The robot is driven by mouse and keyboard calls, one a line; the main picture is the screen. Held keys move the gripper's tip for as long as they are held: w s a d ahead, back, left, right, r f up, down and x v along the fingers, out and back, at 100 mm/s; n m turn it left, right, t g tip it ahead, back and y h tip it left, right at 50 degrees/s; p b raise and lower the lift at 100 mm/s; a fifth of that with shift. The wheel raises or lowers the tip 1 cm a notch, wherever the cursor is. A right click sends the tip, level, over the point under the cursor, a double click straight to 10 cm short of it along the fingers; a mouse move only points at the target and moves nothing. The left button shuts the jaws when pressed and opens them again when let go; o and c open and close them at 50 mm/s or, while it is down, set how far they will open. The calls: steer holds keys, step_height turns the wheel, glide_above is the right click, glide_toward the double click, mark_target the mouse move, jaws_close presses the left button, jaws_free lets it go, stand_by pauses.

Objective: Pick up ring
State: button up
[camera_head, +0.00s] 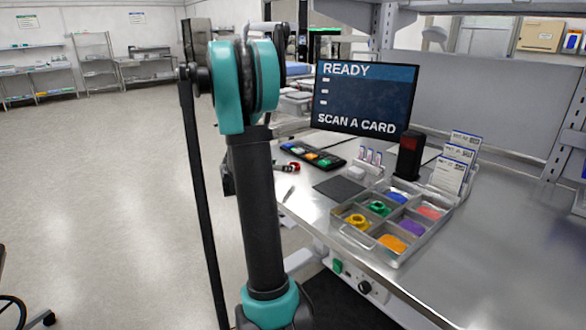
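A grey tray (402,262) with several compartments stands on the steel workbench. A yellow ring (358,222) lies in its left compartment. A green ring (378,208) lies in the compartment behind it. Other compartments hold blue (397,196), pink (429,212), purple (411,228) and orange (392,243) pieces, too small to make out as rings. My arm stands upright left of the bench, apart from the tray. My gripper cannot be made out; the arm's links may hide it.
A screen (366,97) reads "READY" and "SCAN A CARD". A black strip with coloured parts (312,154), a dark mat (339,188), a black-and-red device (409,156) and upright cards (453,170) surround the tray's back. The bench's right side (500,240) is clear.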

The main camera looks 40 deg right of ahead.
mark_target(297, 164)
steer(key=x, duration=0.8)
steer(key=shift+w+d, duration=0.1)
steer(key=shift+d, duration=0.2)
steer(key=c, duration=1)
steer(key=shift+r, duration=0.1)
